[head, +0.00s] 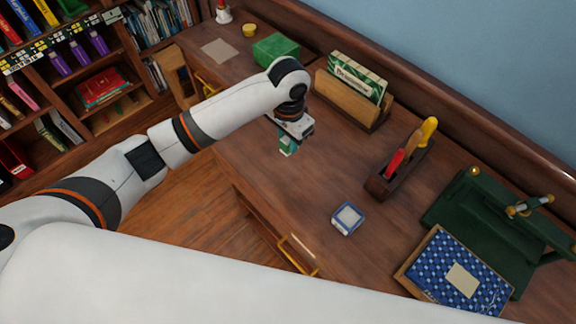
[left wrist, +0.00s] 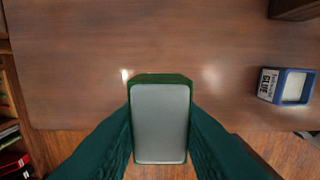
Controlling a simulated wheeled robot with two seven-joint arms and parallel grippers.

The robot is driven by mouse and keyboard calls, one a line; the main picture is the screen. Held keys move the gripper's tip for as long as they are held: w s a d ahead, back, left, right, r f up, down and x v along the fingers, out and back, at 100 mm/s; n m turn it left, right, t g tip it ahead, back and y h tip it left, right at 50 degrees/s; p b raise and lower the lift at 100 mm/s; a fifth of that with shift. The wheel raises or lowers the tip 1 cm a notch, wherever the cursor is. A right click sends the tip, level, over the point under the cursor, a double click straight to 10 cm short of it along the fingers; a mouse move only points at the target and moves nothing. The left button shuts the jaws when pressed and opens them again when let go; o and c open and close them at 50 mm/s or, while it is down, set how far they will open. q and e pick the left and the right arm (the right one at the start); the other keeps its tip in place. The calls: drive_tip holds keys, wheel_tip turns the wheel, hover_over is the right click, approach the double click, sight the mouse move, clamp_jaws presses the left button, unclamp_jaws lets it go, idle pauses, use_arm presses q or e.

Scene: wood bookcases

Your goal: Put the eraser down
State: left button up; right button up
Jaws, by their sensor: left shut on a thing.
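The eraser (left wrist: 160,122) is a small block with a grey face and a dark green edge. My left gripper (head: 287,148) is shut on it; in the left wrist view, the two dark green fingers press its sides. In the head view the eraser (head: 288,143) is a small green and white shape below the wrist, mostly hidden by the gripper. It is over the front part of the wooden desk (head: 270,185); I cannot tell whether it touches the top. My right gripper is not in view.
A blue and white glue box (head: 347,218) sits to the right; it also shows in the left wrist view (left wrist: 287,86). Behind are a wooden card holder (head: 350,104) and a tool caddy (head: 381,184). A blue patterned book (head: 450,275) lies right. Bare desk surrounds the gripper.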

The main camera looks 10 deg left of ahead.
use_arm(q)
wheel_tip(320, 180, down, 6)
drive_tip(key=shift+r+p, duration=0.1)
drive_tip(key=shift+p, duration=0.25)
drive_tip(key=shift+f, duration=0.35)
wheel_tip(320, 180, down, 3)
drive_tip(key=shift+d+f, duration=0.1)
drive_tip(key=shift+f, duration=0.2)
drive_tip(key=shift+f, duration=0.15)
drive_tip(key=o, duration=0.9)
drive_tip(key=shift+r, duration=0.55)
wheel_tip(320, 180, up, 11)
drive_tip(key=shift+r+b, duration=0.15)
drive_tip(key=shift+b, duration=0.45)
